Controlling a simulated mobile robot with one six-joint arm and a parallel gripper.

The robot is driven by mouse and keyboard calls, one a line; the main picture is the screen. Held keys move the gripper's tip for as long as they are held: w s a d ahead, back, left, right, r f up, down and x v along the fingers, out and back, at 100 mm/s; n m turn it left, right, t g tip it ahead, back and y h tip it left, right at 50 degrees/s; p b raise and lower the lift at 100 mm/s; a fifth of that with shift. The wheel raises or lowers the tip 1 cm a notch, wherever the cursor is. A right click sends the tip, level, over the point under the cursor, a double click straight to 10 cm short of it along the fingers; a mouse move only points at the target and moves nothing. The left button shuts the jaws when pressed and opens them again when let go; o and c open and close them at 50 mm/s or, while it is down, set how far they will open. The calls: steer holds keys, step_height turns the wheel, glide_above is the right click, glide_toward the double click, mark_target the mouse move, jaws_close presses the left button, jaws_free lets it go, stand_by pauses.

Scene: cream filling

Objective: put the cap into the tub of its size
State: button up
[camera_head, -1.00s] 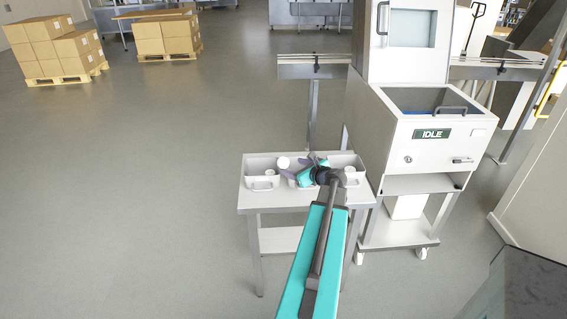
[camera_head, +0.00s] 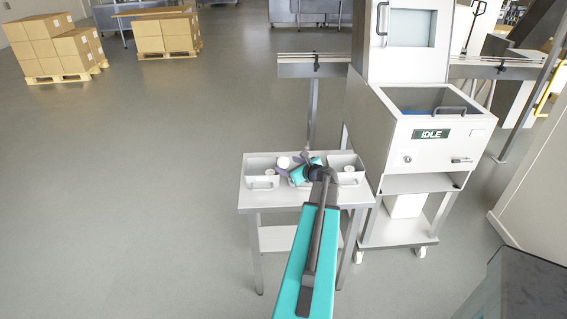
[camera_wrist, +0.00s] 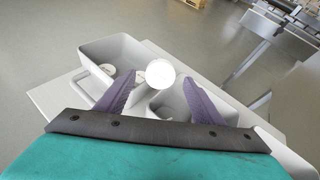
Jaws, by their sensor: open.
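A white round cap (camera_head: 283,162) shows near the left and middle tubs; in the wrist view the cap (camera_wrist: 160,73) appears between my fingertips. What it rests on is unclear. My gripper (camera_head: 290,163) is open, its purple fingers spread to either side of the cap in the wrist view (camera_wrist: 160,88), with no visible grip on it. The left tub (camera_head: 262,184) and the right tub (camera_head: 346,181) each hold a small pale round piece. The middle tub (camera_head: 296,184) is largely hidden by my gripper.
The tubs stand on a small metal table (camera_head: 290,199). A white machine marked IDLE (camera_head: 399,140) stands close to its right. Pallets of cardboard boxes (camera_head: 60,52) are far at the back left. The floor left of the table is clear.

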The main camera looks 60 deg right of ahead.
mark_target(284, 159)
steer(key=shift+p+x, duration=0.4)
steer(key=shift+x, duration=1.5)
steer(key=shift+r, duration=0.1)
steer(key=c, duration=1.2)
steer(key=shift+r, duration=1.05)
steer(key=shift+s+a+r+b, duration=0.1)
steer(key=shift+s+r+b, duration=0.2)
steer(key=shift+r+b, duration=0.35)
steer(key=s+a+b, duration=0.1)
steer(key=s, duration=0.4)
steer(key=s+r+b, duration=0.1)
steer(key=s, duration=0.4)
steer(key=s+a+b, duration=0.1)
steer(key=s, duration=0.4)
steer(key=shift+s+a+r+b, duration=0.1)
steer(key=shift+a+r+b, duration=0.2)
steer(key=shift+b, duration=0.1)
